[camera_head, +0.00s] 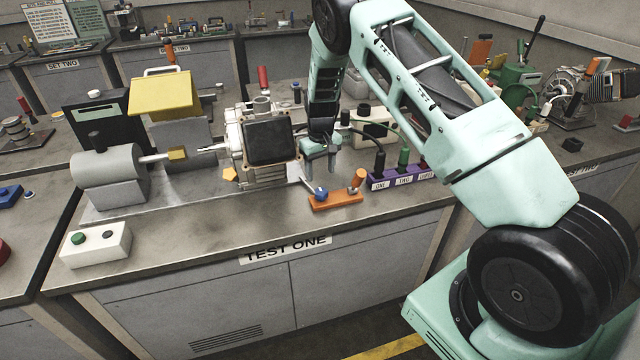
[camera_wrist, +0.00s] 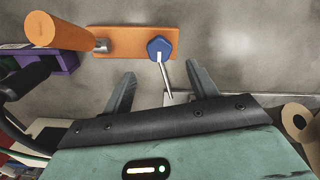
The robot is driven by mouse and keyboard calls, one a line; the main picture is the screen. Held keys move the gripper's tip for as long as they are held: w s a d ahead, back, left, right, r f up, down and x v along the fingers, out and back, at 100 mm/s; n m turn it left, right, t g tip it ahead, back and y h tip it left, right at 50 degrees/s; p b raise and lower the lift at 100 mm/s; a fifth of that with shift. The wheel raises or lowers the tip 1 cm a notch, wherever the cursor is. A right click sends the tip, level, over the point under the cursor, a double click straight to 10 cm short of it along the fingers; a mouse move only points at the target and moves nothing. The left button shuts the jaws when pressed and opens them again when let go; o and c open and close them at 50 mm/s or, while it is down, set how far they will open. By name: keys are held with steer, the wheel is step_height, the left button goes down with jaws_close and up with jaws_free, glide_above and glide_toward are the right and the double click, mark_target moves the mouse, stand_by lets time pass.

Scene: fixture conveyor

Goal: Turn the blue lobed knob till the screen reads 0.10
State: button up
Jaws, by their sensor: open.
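The blue lobed knob (camera_head: 320,192) sits on an orange bar-shaped base (camera_head: 336,201) at the front of the TEST ONE bench. In the wrist view the knob (camera_wrist: 159,48) is ahead of my gripper, with a thin pale rod (camera_wrist: 165,75) running from it back between the fingers. My gripper (camera_wrist: 162,77) is open and empty, its two fingers apart on either side of the rod, short of the knob. In the head view my gripper (camera_head: 318,158) hangs just behind the knob. No readable number shows on any screen.
An orange cylinder (camera_head: 358,180) stands on the same base, right of the knob. A purple strip (camera_head: 400,178) with several plugs and cables lies further right. A metal housing (camera_head: 262,145) stands close left of my gripper.

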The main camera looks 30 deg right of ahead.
mark_target(321, 191)
step_height(321, 191, down, 8)
steer(key=shift+r+p, duration=0.25)
steer(key=shift+p, duration=0.8)
steer(key=c, duration=1)
